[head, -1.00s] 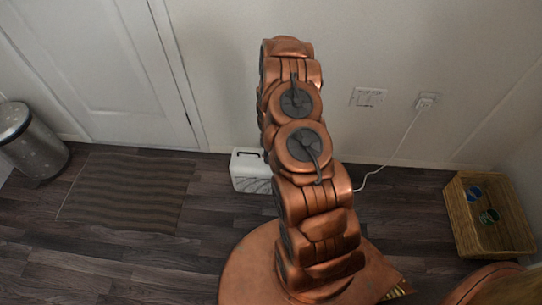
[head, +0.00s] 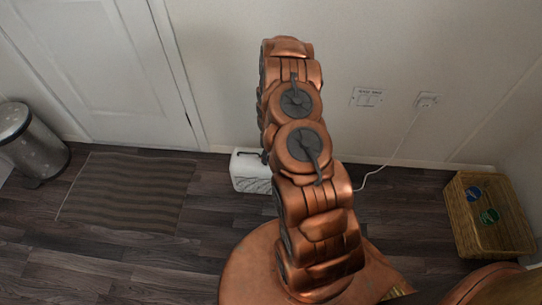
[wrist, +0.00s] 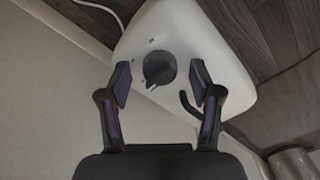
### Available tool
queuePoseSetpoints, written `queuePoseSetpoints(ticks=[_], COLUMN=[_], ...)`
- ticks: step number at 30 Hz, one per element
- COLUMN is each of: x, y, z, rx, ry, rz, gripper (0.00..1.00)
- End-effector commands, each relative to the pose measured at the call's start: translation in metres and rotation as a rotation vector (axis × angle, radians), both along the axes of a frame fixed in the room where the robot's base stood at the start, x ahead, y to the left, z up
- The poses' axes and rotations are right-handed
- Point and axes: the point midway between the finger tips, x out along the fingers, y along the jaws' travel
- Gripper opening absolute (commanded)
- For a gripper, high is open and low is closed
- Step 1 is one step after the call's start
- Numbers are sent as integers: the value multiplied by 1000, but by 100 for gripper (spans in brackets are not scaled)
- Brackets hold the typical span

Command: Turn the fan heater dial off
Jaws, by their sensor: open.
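The white fan heater (head: 248,172) stands on the floor against the wall, partly hidden behind my arm in the head view. In the wrist view its pale top (wrist: 185,30) fills the upper middle. The dark round dial (wrist: 159,68) sits on that top with small marks around it. My gripper (wrist: 160,82) is open, with one finger on each side of the dial and a gap on both sides. I cannot tell how far the fingertips are from the top surface. A dark curved handle (wrist: 187,103) lies beside the right finger. In the head view my gripper is hidden by my arm.
A white cord runs from the wall plug (head: 427,100) down to the floor behind my arm. A wicker basket (head: 462,222) stands at the right, a metal bin (head: 36,150) at the left. A striped mat (head: 125,192) lies before the door (head: 110,70).

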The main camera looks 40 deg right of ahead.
Motion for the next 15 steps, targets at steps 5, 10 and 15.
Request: queuePoseSetpoints(ticks=[5, 10, 15], x=[0, 1, 1], y=[0, 0, 0], z=[2, 15, 37], rx=[0, 0, 0], ry=[-1, -2, -3], rz=[0, 0, -1], gripper=[64, 64, 64])
